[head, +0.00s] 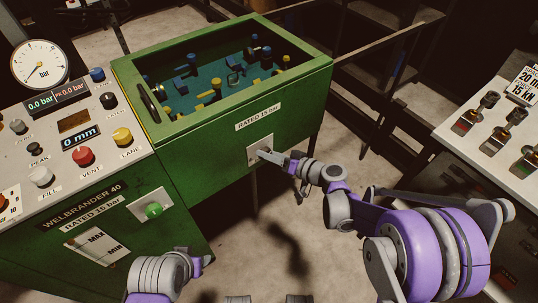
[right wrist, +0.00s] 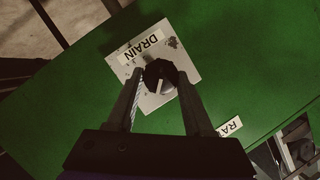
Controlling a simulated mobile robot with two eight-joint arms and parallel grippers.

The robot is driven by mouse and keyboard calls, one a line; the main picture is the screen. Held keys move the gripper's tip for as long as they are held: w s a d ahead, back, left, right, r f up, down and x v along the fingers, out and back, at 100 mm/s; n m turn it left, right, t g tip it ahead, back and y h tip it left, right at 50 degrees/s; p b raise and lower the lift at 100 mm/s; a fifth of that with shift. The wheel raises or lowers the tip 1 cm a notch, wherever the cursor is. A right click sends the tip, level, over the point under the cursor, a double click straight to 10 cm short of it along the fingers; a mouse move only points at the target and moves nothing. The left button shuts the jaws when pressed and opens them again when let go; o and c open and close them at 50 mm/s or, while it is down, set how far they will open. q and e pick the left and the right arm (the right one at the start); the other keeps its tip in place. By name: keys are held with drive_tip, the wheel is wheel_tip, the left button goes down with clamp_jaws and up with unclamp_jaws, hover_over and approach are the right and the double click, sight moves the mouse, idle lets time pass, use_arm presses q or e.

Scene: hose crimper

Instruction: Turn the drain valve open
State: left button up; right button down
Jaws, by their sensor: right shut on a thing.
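The drain valve is a dark round knob (right wrist: 160,74) with a pale pointer line, on a light square plate marked DRAIN (right wrist: 182,95) in the right wrist view. In the head view the plate (head: 252,158) sits on the front of the green tank (head: 215,165), below the RATED 15 bar label. My right gripper (head: 262,153) reaches it from the right. Its two fingers (right wrist: 156,84) are shut on the knob, one on each side, and partly hide it in the head view.
The control panel (head: 60,185) with coloured buttons and a gauge (head: 39,64) stands left; its displays read 0.0 bar and 0 mm. A green knob (head: 153,210) is on its front. A bench (head: 470,135) with fittings stands right. Open floor lies between.

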drive_tip(key=shift+d+f+m+y+b, duration=0.1)
drive_tip(key=shift+m+y+b, duration=0.5)
drive_tip(key=shift+m, duration=0.55)
drive_tip(key=shift+a+f+m+y+b, duration=0.15)
drive_tip(key=shift+m+y+b, duration=0.35)
drive_tip(key=shift+m, duration=0.6)
drive_tip(key=shift+d+f+m+y+b, duration=0.15)
drive_tip(key=shift+m+y+b, duration=0.45)
drive_tip(key=shift+m, duration=0.55)
drive_tip(key=shift+r, duration=0.1)
drive_tip(key=shift+c, duration=1.4)
unclamp_jaws()
drive_tip(key=shift+d, duration=0.1)
drive_tip(key=p+v, duration=0.1)
drive_tip(key=v, duration=0.9)
drive_tip(key=shift+s+d, duration=0.2)
